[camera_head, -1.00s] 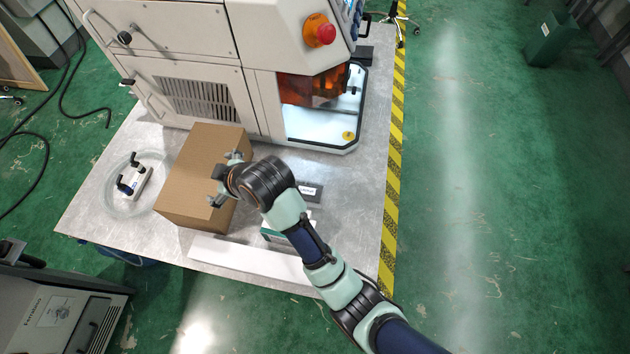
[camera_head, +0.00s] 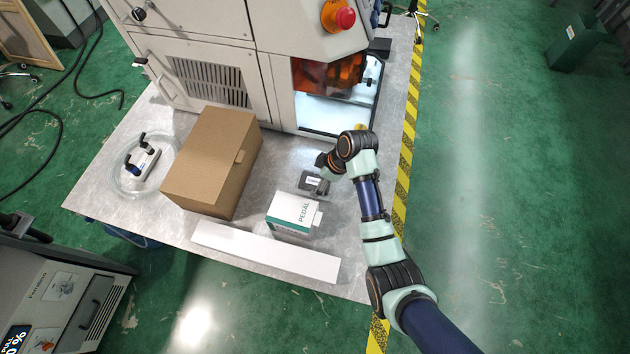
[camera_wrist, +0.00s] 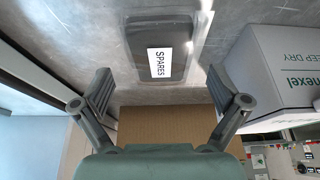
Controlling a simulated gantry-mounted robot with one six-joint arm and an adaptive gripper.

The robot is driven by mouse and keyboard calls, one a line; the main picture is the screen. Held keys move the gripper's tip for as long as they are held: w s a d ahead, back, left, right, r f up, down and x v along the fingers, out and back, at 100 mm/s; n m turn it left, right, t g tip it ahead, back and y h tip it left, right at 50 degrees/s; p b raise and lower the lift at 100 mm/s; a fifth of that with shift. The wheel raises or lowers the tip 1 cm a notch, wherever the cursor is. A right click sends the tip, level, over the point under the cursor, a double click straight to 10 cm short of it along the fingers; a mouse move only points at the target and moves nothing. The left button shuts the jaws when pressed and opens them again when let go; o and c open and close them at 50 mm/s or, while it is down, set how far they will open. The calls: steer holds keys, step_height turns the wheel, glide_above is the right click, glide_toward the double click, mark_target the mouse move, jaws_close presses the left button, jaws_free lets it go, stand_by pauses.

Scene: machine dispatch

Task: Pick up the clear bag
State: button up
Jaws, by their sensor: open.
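The clear bag (camera_head: 306,184) lies flat on the metal table, between the cardboard box and my arm. In the wrist view the bag (camera_wrist: 150,32) shows dark contents and a white label reading "SPARES". My gripper (camera_wrist: 160,95) is open and empty, with its two fingers spread wide; in that view the bag lies beyond them, between their lines. In the head view my wrist is just above and to the right of the bag, and the fingers are hard to make out. I cannot tell the exact gap between fingertips and bag.
A brown cardboard box (camera_head: 212,160) is to the left, and a long white box (camera_head: 265,252) lies along the front edge. The machine (camera_head: 215,75) stands behind. A coiled clear hose (camera_head: 128,190) lies far left.

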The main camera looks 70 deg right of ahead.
mark_target(315, 183)
steer(key=shift+x, duration=1.2)
steer(key=shift+f, duration=0.25)
steer(key=c, duration=1.3)
